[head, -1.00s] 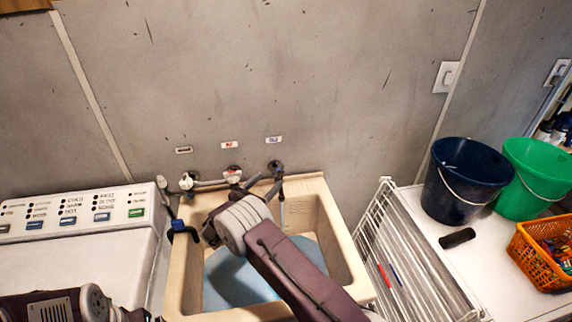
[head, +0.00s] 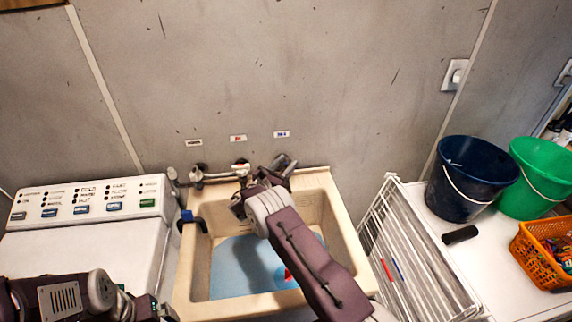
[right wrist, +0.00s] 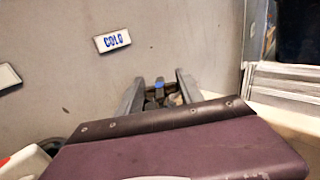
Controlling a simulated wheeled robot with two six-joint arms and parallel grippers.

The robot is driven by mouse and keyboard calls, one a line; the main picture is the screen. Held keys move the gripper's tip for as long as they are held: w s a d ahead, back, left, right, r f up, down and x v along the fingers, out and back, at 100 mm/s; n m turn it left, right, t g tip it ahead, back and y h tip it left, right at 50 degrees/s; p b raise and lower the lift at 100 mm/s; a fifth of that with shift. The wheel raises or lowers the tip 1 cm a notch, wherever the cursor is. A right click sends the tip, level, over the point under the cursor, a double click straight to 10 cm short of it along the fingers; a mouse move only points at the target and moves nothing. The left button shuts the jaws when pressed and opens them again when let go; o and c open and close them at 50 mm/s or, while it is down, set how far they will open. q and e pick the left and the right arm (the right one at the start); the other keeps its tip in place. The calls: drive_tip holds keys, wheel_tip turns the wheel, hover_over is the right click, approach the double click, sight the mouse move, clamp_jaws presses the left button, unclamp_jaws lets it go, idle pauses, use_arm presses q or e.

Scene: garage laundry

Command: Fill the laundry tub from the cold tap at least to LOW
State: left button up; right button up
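The laundry tub (head: 347,235) is a cream basin against the wall. A light blue surface that looks like water (head: 235,268) covers its bottom. My arm hides part of the inside, and I cannot read a LOW mark. The cold tap is under the blue-lettered label (head: 281,134), which reads COLD in the right wrist view (right wrist: 112,41). My right gripper (head: 284,161) is at this tap and mostly covers it. In the right wrist view its fingers (right wrist: 160,85) stand apart, with the tap's blue-marked part between them. My left arm is at the lower left; its fingertips are unclear.
A red-marked tap (head: 240,167) is left of the cold one. A washing machine (head: 90,235) stands left of the tub. A white drying rack (head: 405,255), blue bucket (head: 468,185), green bucket (head: 535,165) and orange basket (head: 540,265) are on the right.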

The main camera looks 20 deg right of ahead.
drive_tip(key=shift+r+n+t+y+p, duration=0.3)
drive_tip(key=shift+r+n+t+p, duration=0.15)
drive_tip(key=shift+p, duration=0.2)
drive_tip(key=shift+d+f+n+t+y+p, duration=0.1)
drive_tip(key=shift+f+n+t+y+p, duration=0.05)
drive_tip(key=shift+n+t+y+p, duration=0.25)
drive_tip(key=shift+f+n+t+y, duration=0.25)
drive_tip(key=shift+n+t+y, duration=0.5)
drive_tip(key=shift+t+y, duration=0.25)
drive_tip(key=o, duration=1.4)
drive_tip(key=shift+c, duration=0.2)
drive_tip(key=shift+s+a, duration=0.1)
drive_tip(key=shift+a, duration=0.1)
